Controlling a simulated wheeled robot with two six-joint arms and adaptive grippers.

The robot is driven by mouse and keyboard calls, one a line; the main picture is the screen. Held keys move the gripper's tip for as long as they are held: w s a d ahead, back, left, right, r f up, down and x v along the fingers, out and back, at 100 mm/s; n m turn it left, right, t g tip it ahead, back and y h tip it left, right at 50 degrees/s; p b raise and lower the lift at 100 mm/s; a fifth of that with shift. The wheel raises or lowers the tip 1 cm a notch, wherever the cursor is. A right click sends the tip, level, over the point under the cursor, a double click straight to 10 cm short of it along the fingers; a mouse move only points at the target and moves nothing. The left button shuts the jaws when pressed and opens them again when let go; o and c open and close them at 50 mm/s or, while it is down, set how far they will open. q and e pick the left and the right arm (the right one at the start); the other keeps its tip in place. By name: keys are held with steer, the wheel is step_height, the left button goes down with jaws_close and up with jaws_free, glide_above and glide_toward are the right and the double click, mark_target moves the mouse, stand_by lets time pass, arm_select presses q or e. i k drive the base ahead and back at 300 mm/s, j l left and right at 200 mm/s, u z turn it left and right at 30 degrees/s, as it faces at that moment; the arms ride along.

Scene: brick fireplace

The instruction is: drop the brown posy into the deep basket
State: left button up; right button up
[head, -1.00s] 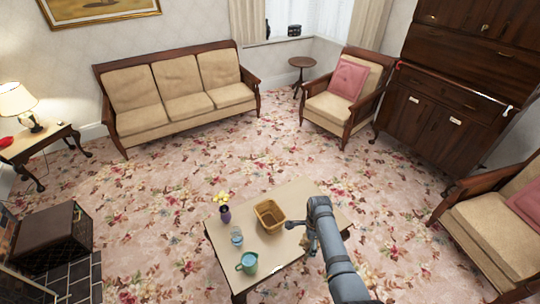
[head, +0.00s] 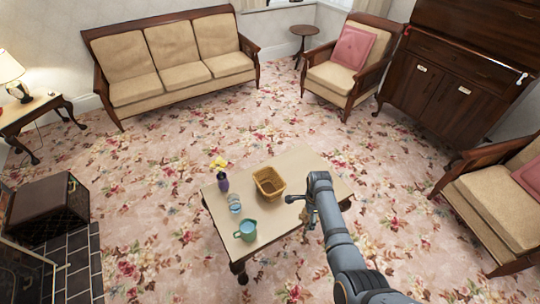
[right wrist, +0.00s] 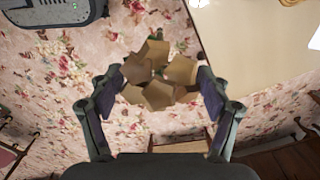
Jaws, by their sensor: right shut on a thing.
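The brown posy (right wrist: 160,72) is between the fingers of my right gripper (right wrist: 163,84) in the right wrist view, and the gripper is shut on it. In the head view my right gripper (head: 307,214) is over the right part of the coffee table, to the right of and nearer than the deep basket. The posy is hard to make out there. The deep basket (head: 268,190) is tan, stands upright on the table, and its open top shows. My left gripper is not in view.
On the coffee table (head: 293,163), left of the basket, stand a purple vase with yellow flowers (head: 222,183), a clear blue glass (head: 234,204) and a teal mug (head: 246,231). Floral carpet surrounds the table. A sofa (head: 175,65) and armchairs stand farther off.

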mark_target(269, 191)
steer(key=i+l, duration=0.2)
steer(key=i+l+u, duration=0.1)
steer(key=l, duration=0.35)
steer(key=i+l+u, duration=0.1)
steer(key=l, duration=0.25)
steer(key=i, duration=0.1)
